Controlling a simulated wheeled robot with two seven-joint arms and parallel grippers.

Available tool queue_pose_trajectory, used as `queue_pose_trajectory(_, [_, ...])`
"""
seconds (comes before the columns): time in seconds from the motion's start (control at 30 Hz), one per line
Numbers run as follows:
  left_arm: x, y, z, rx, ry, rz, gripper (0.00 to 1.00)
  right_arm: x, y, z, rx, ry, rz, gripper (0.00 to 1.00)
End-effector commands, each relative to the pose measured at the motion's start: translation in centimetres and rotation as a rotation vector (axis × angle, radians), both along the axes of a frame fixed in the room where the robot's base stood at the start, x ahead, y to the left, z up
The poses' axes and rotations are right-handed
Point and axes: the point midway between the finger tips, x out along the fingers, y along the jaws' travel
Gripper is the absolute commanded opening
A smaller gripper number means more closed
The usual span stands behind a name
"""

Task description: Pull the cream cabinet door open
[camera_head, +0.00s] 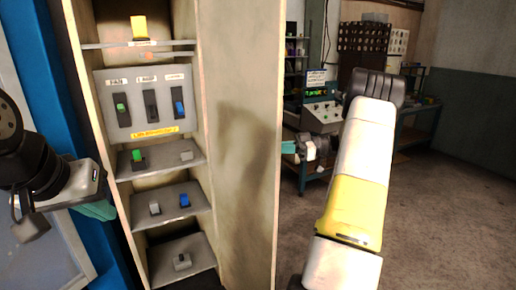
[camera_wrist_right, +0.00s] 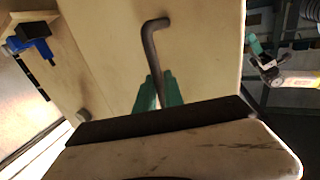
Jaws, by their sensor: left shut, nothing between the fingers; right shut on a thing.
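The cream cabinet door (camera_head: 235,150) stands open in the head view. Its inner face with a dark smudge shows, and the shelves are uncovered. In the right wrist view the door's outer face (camera_wrist_right: 110,60) carries a dark bent handle (camera_wrist_right: 150,50). My right gripper (camera_wrist_right: 158,92) is shut on this handle, its teal fingers on both sides of the bar. In the head view my right gripper (camera_head: 289,147) shows just past the door's free edge; the handle is hidden there. My left gripper (camera_head: 98,209) is shut and empty, left of the cabinet.
The cabinet (camera_head: 108,165) holds a grey panel (camera_head: 123,121) with several switches, and shelves with small coloured parts. A bench with a machine (camera_head: 322,113) stands behind my right arm. The floor (camera_head: 440,215) at the right is clear.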

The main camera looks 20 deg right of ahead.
Motion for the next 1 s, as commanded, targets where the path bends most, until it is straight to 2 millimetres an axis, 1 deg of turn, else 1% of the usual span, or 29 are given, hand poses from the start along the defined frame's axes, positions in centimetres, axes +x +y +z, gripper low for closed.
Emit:
queue_pose_trajectory(0.03, [0.0,0.0,0.0,0.000,0.000,0.000,0.00,0.3,0.3,0.3,0.004,-0.006,0.000,0.00])
queue_pose_trajectory(0.17, [0.0,0.0,0.0,0.000,0.000,0.000,0.00,0.3,0.4,0.3,0.004,-0.006,0.000,0.00])
queue_pose_trajectory(0.2, [0.0,0.0,0.0,0.000,0.000,0.000,0.00,0.3,0.4,0.3,0.003,-0.007,0.000,0.18])
queue_pose_trajectory(0.27, [0.0,0.0,0.0,0.000,0.000,0.000,0.00,0.3,0.3,0.3,0.004,-0.006,0.000,0.30])
queue_pose_trajectory(0.3, [0.0,0.0,0.0,0.000,0.000,0.000,0.00,0.3,0.3,0.2,0.003,-0.006,0.000,0.34])
queue_pose_trajectory(0.57, [0.0,0.0,0.0,0.000,0.000,0.000,0.00,0.2,0.1,0.1,0.001,-0.003,-0.001,0.34])
queue_pose_trajectory(0.67, [0.0,0.0,0.0,0.000,0.000,0.000,0.00,0.1,-0.3,0.1,0.000,-0.003,-0.002,0.34])
queue_pose_trajectory(0.77, [0.0,0.0,0.0,0.000,0.000,0.000,0.00,-0.2,-1.6,0.1,0.000,-0.003,-0.004,0.34])
queue_pose_trajectory(1.0, [0.0,0.0,0.0,0.000,0.000,0.000,0.00,-1.2,-5.5,0.0,0.000,-0.004,-0.002,0.34])
